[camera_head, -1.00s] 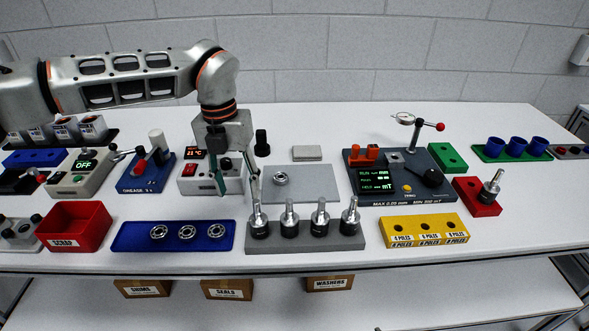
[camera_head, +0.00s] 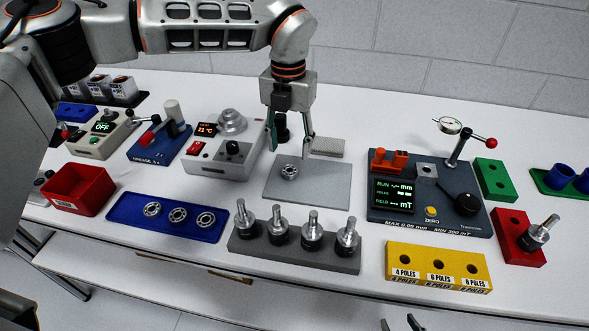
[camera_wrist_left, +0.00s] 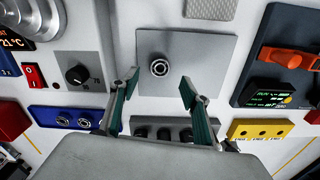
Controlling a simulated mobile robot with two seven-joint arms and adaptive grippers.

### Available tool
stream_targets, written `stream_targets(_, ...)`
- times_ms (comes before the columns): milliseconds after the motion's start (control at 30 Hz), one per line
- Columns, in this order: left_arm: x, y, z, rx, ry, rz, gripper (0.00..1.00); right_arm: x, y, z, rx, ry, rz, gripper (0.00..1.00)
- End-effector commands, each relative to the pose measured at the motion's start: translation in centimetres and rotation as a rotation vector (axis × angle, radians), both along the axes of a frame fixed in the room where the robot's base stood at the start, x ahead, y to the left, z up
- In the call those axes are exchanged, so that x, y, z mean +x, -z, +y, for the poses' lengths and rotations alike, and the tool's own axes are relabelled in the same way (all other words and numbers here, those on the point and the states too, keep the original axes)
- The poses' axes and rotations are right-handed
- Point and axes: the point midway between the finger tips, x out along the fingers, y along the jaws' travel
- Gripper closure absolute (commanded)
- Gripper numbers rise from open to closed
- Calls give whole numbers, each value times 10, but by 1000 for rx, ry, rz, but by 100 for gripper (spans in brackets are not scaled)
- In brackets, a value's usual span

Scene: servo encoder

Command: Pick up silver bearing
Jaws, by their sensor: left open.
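A silver bearing (camera_head: 289,172) lies flat on the grey plate (camera_head: 320,185) in the head view. It also shows in the wrist view (camera_wrist_left: 159,68), between and a little beyond the fingertips. My left gripper (camera_head: 289,150) points down above the bearing, open and empty, with one finger to each side. Several more silver bearings (camera_head: 178,215) sit in the blue tray (camera_head: 130,222). Two dark tips of what looks like my right gripper (camera_head: 400,323) show at the bottom edge; the rest is cut off.
A grey block with several metal shafts (camera_head: 295,250) stands in front of the plate. A gauge station (camera_head: 425,215) is to the right, a control box with a dome (camera_head: 225,150) to the left. A light grey block (camera_head: 328,147) lies behind the bearing.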

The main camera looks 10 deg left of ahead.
Motion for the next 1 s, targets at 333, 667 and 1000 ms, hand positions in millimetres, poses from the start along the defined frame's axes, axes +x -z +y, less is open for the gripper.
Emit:
stream_targets(333,-3,34,0,0,0,3,53,-1,-3,3,7,3,2,60)
stream_targets(667,-3,64,-1,0,0,0,53,-1,-5,2,5,2,0,60)
stream_targets(1000,-4,64,-1,0,0,1,95,0,-5,1,3,2,0,60)
